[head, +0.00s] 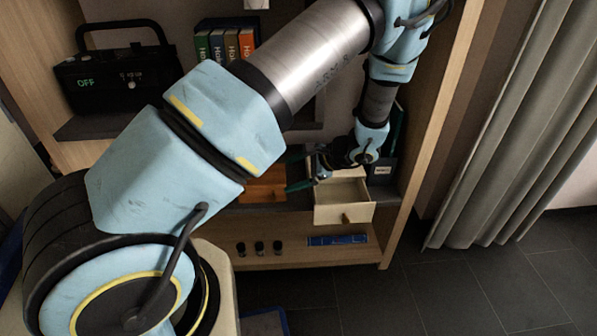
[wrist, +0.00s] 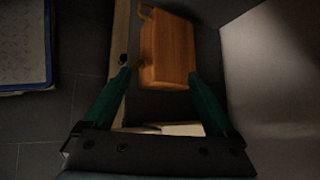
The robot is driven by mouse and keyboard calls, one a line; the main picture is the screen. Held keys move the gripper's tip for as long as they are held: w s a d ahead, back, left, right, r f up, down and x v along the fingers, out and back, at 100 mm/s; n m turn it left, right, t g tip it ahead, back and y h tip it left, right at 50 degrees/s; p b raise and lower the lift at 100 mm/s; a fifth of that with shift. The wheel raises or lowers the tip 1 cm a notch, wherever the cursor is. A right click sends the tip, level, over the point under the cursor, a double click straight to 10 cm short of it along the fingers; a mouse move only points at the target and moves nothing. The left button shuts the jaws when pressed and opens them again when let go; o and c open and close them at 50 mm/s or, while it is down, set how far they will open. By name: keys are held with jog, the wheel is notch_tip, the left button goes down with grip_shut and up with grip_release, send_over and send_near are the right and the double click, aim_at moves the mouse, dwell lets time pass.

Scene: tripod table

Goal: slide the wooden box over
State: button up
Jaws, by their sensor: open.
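The wooden box (head: 262,190) is orange-brown and sits on a shelf of the wooden cabinet, partly hidden behind my arm in the head view. In the wrist view the wooden box (wrist: 168,52) lies ahead, with a small loop-like part at its far left corner. My gripper (head: 287,173) is open, with dark green fingers to the right of the box in the head view. In the wrist view my gripper (wrist: 158,75) has its fingertips to either side of the box's near end. I cannot tell whether they touch it.
A cream box with a pulled-out drawer (head: 345,204) stands right of the wooden box. Dark books stand by the cabinet's right side. Several small black cups and a blue item (head: 338,240) are on the lower shelf. A black radio (head: 118,78) and books (head: 226,45) are above.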

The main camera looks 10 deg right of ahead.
aim_at(272, 183)
jog(key=x, duration=0.8)
jog(key=shift+w+a+f+b, duration=0.1)
jog(key=shift+a+f+b, duration=0.05)
jog(key=shift+f+b, duration=0.2)
grip_shut()
dwell(0.4)
